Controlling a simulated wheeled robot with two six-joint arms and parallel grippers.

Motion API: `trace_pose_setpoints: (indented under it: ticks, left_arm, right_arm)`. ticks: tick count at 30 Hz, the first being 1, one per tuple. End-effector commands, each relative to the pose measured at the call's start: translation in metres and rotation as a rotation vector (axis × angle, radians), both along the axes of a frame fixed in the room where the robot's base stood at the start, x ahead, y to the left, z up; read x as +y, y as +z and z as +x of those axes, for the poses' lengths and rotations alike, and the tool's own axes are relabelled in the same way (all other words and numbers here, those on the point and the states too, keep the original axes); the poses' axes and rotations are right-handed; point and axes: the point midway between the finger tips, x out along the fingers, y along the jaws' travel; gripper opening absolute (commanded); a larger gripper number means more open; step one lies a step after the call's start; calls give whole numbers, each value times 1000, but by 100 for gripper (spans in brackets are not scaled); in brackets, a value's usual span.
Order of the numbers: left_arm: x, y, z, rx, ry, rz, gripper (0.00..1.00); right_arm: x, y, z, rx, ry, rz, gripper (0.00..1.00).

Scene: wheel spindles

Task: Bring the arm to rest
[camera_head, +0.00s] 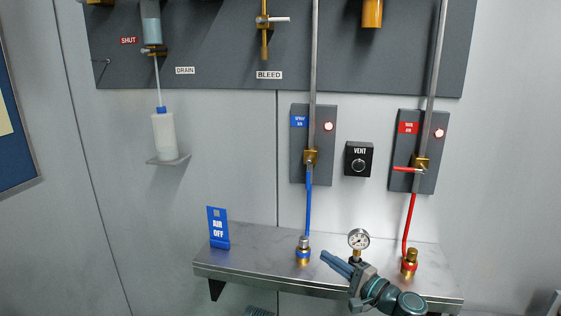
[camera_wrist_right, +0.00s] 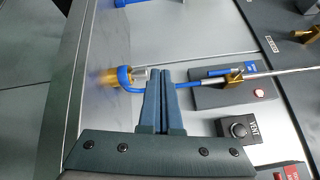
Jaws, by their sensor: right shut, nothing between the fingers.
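My right gripper (camera_head: 337,263) is over the metal shelf in the head view, its two blue-grey fingers pointing left. In the right wrist view the gripper (camera_wrist_right: 162,76) is shut and empty. Its fingertips appear near the blue hose and the brass fitting with a blue band (camera_wrist_right: 120,78); I cannot tell whether they touch. In the head view that fitting (camera_head: 303,252) stands upright on the shelf, just left of the fingertips. My left gripper is not in view.
The shelf (camera_head: 262,264) also carries a blue "AIR OFF" sign (camera_head: 218,229), a pressure gauge (camera_head: 358,240) and a red-banded brass fitting (camera_head: 409,264). Above are the blue valve panel (camera_head: 299,150), red valve panel (camera_head: 432,180) and VENT box (camera_head: 358,160). The shelf's left part is mostly clear.

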Motion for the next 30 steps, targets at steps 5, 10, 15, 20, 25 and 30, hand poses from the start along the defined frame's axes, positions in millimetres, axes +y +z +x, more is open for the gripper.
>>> trace_pose_setpoints:
  ticks: [5, 10, 15, 20, 25, 30]
  left_arm:
    - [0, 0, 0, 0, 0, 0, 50]
    - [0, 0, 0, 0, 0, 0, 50]
    - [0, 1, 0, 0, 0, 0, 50]
    - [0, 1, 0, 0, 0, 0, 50]
    - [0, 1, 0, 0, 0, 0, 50]
    - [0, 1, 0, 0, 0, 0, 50]
  right_arm:
    - [95, -78, -42, 67, 307, -419, 0]
    - [134, -151, -96, 133, 592, -821, 0]
    - [131, -205, -145, 205, 845, -1217, 0]
    - [108, -226, -173, 272, 1003, -1527, 0]
    - [88, -228, -185, 325, 1081, -1726, 0]
    - [81, -227, -188, 344, 1101, -1793, 0]
